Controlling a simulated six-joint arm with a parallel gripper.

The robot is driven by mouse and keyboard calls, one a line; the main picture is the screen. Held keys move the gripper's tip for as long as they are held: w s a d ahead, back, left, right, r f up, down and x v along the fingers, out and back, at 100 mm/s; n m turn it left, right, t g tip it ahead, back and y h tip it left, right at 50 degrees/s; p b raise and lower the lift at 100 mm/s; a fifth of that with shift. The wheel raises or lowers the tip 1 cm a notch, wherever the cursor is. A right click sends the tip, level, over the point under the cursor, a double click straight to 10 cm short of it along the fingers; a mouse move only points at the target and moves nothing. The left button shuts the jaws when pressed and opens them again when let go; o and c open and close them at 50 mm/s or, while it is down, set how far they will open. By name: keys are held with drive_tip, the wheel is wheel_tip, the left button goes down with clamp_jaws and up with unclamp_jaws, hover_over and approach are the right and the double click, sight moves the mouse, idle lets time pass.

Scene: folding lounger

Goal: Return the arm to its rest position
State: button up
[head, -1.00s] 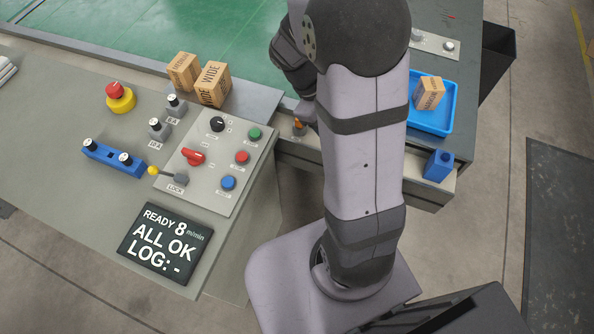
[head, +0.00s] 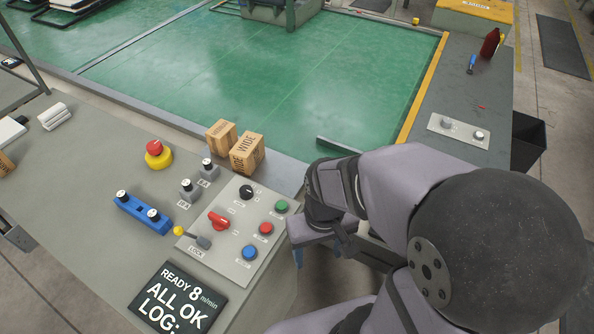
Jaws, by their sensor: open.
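My arm fills the lower right of the head view, folded, with its big dark round joint close to the camera. My gripper (head: 318,238) is at the end of the dark wrist, just right of the button panel (head: 240,232) and over the gap beside the console. It is open, and I see nothing held in it.
A red emergency button (head: 158,153), a blue switch bar (head: 143,213) and a display reading ALL OK (head: 178,300) are on the console. The green surface (head: 290,75) behind is largely clear.

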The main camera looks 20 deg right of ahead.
wheel_tip(320, 180, up, 5)
drive_tip(key=p, duration=0.4)
idle(0.8)
